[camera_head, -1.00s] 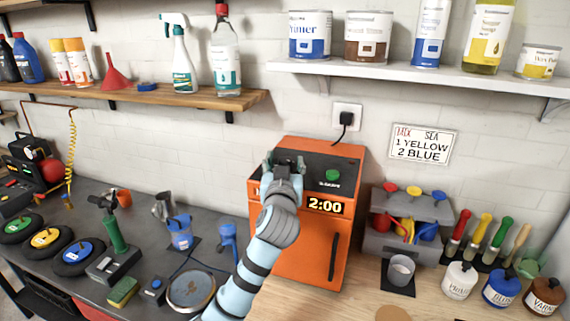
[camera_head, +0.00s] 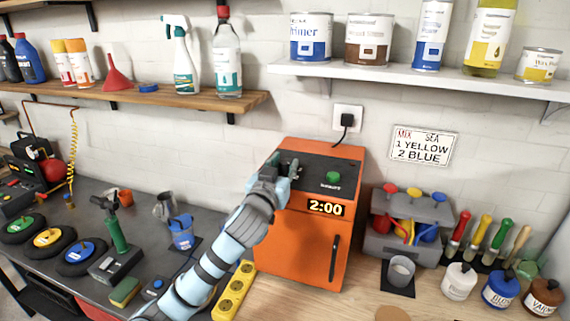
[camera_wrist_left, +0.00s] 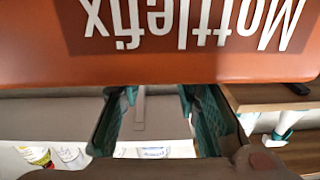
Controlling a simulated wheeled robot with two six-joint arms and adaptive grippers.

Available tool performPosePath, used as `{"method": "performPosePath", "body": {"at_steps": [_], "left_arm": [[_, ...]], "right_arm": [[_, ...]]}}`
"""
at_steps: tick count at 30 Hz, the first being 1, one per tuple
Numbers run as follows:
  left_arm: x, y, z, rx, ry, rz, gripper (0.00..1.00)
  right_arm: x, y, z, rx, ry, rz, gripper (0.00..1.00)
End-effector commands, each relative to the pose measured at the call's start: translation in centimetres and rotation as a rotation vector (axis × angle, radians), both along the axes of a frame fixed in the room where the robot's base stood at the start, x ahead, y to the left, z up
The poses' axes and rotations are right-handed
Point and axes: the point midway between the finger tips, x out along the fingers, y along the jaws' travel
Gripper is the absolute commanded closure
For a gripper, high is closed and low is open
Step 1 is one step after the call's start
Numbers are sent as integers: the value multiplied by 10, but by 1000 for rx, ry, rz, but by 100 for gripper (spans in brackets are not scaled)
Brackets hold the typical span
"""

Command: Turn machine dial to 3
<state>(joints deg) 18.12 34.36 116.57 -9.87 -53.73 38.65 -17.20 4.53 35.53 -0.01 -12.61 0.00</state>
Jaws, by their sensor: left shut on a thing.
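The orange machine (camera_head: 300,245) stands against the wall on the bench, with a black top panel, a green button (camera_head: 333,179) and a display (camera_head: 325,208) reading 2:00. My left gripper (camera_head: 284,168) is at the left part of the top panel, shut on the machine dial. The dial and its marks are hidden by the gripper. My right gripper is not in view.
A yellow power strip (camera_head: 233,290) lies left of the machine. A white shelf (camera_head: 420,75) with cans and a wooden shelf (camera_head: 150,97) hang above.

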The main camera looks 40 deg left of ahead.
Motion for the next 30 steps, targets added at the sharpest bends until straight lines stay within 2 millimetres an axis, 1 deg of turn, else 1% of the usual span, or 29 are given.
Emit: {"method": "performPosePath", "body": {"at_steps": [8,15,21,30], "left_arm": [[-2,7,0,4,6,-209,98],[-2,10,2,-2,2,-351,98],[-2,10,1,-3,0,-415,98],[-2,10,0,-2,-3,-437,98]], "right_arm": [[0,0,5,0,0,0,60],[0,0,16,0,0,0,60],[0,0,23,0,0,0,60],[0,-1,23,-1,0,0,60]]}}
